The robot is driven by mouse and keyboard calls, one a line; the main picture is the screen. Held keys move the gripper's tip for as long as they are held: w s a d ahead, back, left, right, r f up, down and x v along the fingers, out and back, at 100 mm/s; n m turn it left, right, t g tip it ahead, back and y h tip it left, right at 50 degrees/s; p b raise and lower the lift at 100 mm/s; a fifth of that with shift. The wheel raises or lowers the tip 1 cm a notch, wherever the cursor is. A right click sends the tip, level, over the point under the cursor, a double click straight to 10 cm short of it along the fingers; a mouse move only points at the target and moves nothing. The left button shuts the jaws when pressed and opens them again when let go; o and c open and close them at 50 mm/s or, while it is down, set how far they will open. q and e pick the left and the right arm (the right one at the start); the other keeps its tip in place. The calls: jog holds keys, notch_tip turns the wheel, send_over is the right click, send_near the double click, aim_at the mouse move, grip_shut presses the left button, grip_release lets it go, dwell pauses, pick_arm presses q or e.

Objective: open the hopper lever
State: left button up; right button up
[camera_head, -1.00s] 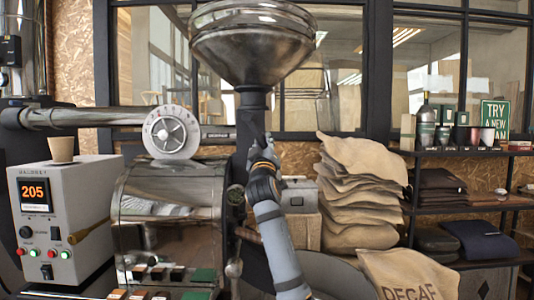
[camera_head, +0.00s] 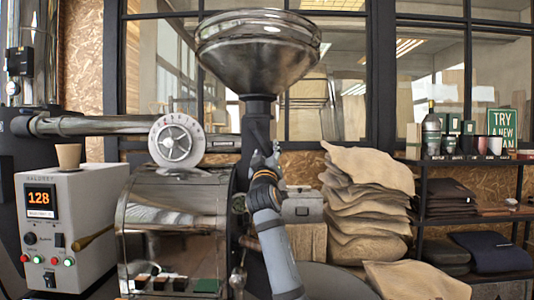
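The steel hopper (camera_head: 258,52) is a wide bowl above the roaster drum (camera_head: 172,215). A dark neck (camera_head: 258,112) runs down from it. My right gripper (camera_head: 266,155) is in front of the neck, below the bowl, pointing up. Its fingers look spread, with nothing seen between them. Its arm hides the lower neck. I cannot tell whether it touches the neck. My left gripper is not in view.
The control box (camera_head: 70,215) on the left shows 128, with a paper cup (camera_head: 68,156) on top. A metal box (camera_head: 302,206) and stacked sacks (camera_head: 362,200) stand close to the right of my arm. A dark shelf (camera_head: 465,160) is farther right.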

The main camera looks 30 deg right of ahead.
jog(key=shift+s, duration=0.15)
jog(key=v, duration=1.1)
jog(key=shift+s+a, duration=0.25)
jog(key=shift+s, duration=0.05)
jog(key=shift+f, duration=0.2)
